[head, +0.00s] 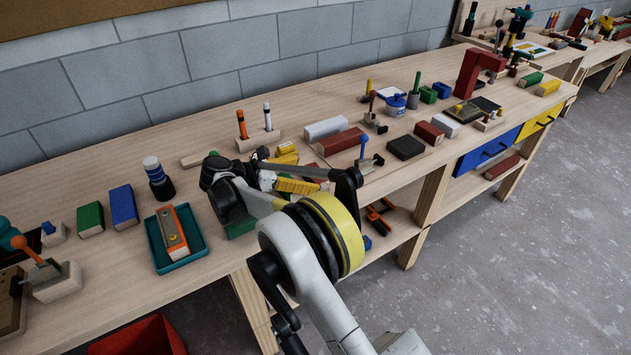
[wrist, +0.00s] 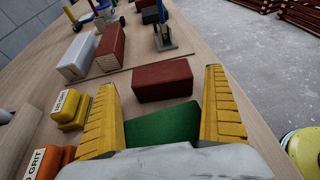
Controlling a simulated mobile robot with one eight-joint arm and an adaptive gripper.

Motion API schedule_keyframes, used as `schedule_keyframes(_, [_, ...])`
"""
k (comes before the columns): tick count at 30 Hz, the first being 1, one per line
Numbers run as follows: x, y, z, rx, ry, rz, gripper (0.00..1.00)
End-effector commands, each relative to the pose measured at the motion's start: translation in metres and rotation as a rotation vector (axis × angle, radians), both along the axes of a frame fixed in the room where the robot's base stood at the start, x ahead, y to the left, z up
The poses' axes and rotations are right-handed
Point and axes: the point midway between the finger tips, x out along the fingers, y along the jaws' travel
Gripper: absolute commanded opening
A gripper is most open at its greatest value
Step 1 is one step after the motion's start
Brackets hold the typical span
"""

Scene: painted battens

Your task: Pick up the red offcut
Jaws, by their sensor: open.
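My gripper (wrist: 160,78) is open, its two ribbed yellow fingers spread wide, with nothing held. In the wrist view a red block (wrist: 163,83) lies flat just ahead, across the gap between the fingertips. A green block (wrist: 160,124) lies nearer, between the fingers and partly hidden by the gripper body. A second red block (wrist: 110,47) lies farther off, beside a white block (wrist: 78,57). In the head view my gripper (head: 296,183) is low over the bench and largely hides the nearer red block. The farther red block (head: 340,141) is clear there. I cannot tell which red block is the offcut.
Yellow grit-labelled blocks (wrist: 70,108) stand left of my left finger. A dark block (head: 405,147) and another red block (head: 429,133) lie farther right. A teal tray (head: 204,255) holds an orange-sided tool at left. The bench's front edge is close, with floor beyond.

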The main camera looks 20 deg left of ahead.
Motion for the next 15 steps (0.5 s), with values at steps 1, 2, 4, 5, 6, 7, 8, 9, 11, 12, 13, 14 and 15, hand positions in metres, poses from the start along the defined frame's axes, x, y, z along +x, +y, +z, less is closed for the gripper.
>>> schedule_keyframes(1, [0.006,-0.009,-0.005,0.001,-0.001,-0.003,1.00])
schedule_keyframes(2, [0.009,-0.013,-0.005,0.000,0.000,-0.004,1.00])
schedule_keyframes(4, [0.016,-0.019,-0.010,0.001,-0.001,-0.003,1.00])
schedule_keyframes(5, [0.018,-0.022,-0.011,0.001,-0.001,-0.003,1.00])
schedule_keyframes(6, [0.021,-0.024,-0.011,0.000,0.000,-0.001,1.00])
schedule_keyframes(7, [0.022,-0.025,-0.011,0.001,-0.001,0.000,1.00])
schedule_keyframes(8, [0.022,-0.025,-0.011,0.001,-0.001,0.000,1.00])
schedule_keyframes(9, [0.022,-0.025,-0.010,0.001,-0.001,0.000,1.00])
schedule_keyframes(11, [0.022,-0.025,-0.009,0.001,-0.001,0.000,1.00])
schedule_keyframes(12, [0.022,-0.024,-0.009,0.000,-0.001,0.000,1.00])
schedule_keyframes(13, [0.022,-0.024,-0.009,0.000,-0.001,0.000,0.94])
schedule_keyframes(14, [0.022,-0.024,-0.009,0.000,-0.001,0.000,0.85])
schedule_keyframes(15, [0.022,-0.024,-0.009,0.000,-0.001,0.000,0.72])
